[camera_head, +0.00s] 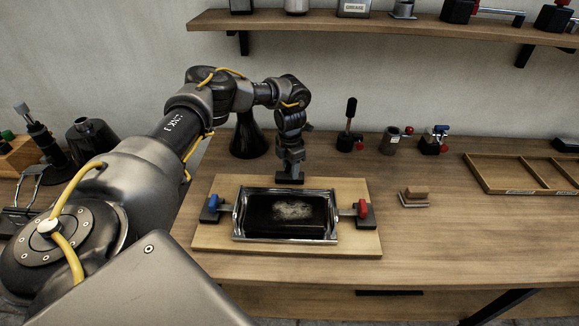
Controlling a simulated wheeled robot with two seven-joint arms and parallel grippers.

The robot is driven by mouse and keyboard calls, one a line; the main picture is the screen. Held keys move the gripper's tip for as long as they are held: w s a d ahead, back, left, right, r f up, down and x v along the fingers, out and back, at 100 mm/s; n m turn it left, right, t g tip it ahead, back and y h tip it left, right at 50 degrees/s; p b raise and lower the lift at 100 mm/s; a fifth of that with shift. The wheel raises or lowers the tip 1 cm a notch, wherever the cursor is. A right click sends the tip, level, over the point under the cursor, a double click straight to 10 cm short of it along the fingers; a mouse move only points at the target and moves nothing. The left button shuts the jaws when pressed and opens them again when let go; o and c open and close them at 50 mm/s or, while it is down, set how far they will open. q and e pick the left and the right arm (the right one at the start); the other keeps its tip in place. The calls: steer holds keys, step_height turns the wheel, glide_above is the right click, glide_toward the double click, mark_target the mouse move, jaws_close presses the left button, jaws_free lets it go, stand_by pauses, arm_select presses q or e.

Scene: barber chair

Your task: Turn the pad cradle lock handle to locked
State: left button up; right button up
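The pad cradle (237,224) is a shiny metal frame on a light wooden board (346,248), with a black pad (285,225) inside that has a pale scuffed patch. A blue handle (213,202) stands on a dark block at its left. A red handle (363,208) stands on a dark block at its right. I cannot tell from this view which is the lock handle or its setting. My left gripper (289,179) points down at the cradle's far edge, apart from both handles. Its fingers are too small and dark to judge. My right gripper is out of view.
Small tools and a dark cone (248,136) stand along the back of the bench. A small brush-like block (414,196) and a divided wooden tray (520,175) are at the right. A shelf (380,25) runs above. The bench right of the board is mostly clear.

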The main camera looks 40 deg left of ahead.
arm_select(q)
steer(key=o, duration=0.4)
step_height(320, 180, up, 9)
steer(key=shift+r+b, duration=0.15)
steer(key=shift+b, duration=0.8)
steer(key=shift+r, duration=0.75)
steer(key=shift+c, duration=0.3)
